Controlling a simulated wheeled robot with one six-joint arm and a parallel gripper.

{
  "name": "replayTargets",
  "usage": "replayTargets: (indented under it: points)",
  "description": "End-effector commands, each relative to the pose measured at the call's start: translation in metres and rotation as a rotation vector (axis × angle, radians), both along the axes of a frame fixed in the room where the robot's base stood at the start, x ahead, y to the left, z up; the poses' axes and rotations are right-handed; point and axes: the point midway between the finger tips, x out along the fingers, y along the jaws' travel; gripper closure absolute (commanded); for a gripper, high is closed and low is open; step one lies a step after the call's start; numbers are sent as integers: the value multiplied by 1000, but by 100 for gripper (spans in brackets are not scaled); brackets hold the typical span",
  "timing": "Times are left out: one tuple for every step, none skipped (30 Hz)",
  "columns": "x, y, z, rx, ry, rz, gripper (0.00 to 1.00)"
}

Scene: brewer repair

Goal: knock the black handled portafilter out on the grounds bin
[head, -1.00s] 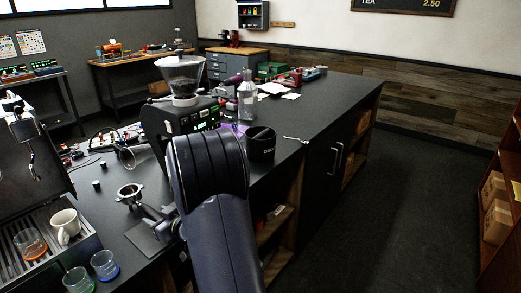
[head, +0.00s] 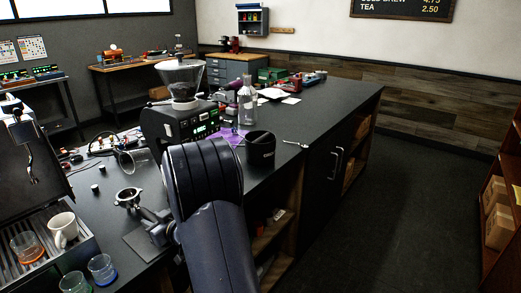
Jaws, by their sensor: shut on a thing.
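The portafilter (head: 128,196) shows as a metal ring-shaped head on the left part of the dark counter, close to its surface. I cannot tell whether it touches the counter. My gripper (head: 153,218) is shut on the portafilter at its handle side, and it hides most of the handle. The grounds bin (head: 261,150) is a black open-topped cylinder, upright near the counter's front edge, right of my arm. The portafilter is well to the left of the bin.
The grinder (head: 184,105) with its clear hopper stands behind my arm. The espresso machine (head: 30,165), a white cup (head: 63,229) and glasses (head: 103,267) are at left. A dark mat (head: 140,243) lies below the gripper.

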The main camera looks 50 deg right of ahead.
Motion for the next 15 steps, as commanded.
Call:
replayTargets:
  points:
    - [0, 0, -1, 0, 2, 0, 88]
    - [0, 0, -1, 0, 2, 0, 90]
    - [0, 0, -1, 0, 2, 0, 93]
    - [0, 0, -1, 0, 2, 0, 96]
    - [0, 0, -1, 0, 2, 0, 98]
    - [0, 0, -1, 0, 2, 0, 100]
    - [0, 0, -1, 0, 2, 1, 100]
    - [0, 0, -1, 0, 2, 1, 100]
    - [0, 0, -1, 0, 2, 1, 100]
    - [0, 0, -1, 0, 2, 1, 100]
    - [0, 0, 0, 0, -1, 1, 100]
    - [0, 0, 1, 0, -1, 1, 100]
    - [0, 0, 1, 0, -1, 1, 100]
    - [0, 0, 2, 0, -1, 1, 100]
    - [0, 0, 4, 0, -1, 1, 100]
